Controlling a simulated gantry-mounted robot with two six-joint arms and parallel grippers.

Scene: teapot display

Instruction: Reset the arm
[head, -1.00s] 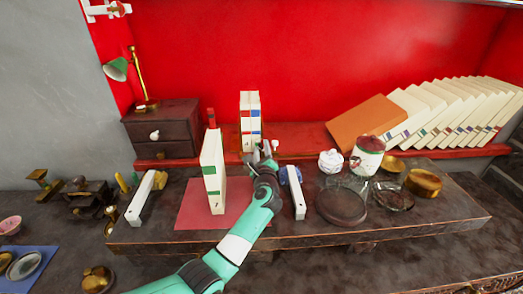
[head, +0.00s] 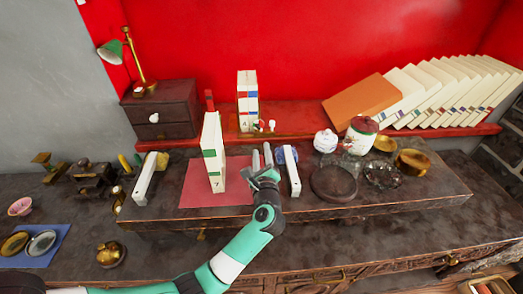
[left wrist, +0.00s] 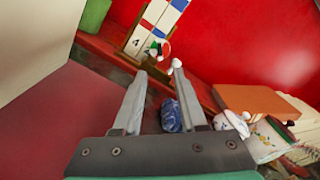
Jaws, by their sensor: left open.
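My left gripper (head: 262,156) is open and empty above the right edge of the red mat, at the end of my green and white arm. In the left wrist view its two fingers (left wrist: 160,78) are spread with nothing between the tips. A tall white book (head: 213,160) with a green band stands upright on the red mat (head: 240,186), left of the gripper and apart from it. My right gripper does not show.
White books (head: 247,98) stand on the red shelf behind the gripper. A white bar (head: 291,170) and a blue patterned object (left wrist: 171,115) are close on its right. A white lidded pot (head: 326,141), a floral jar (head: 361,135) and a dark round tray (head: 334,184) lie farther right.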

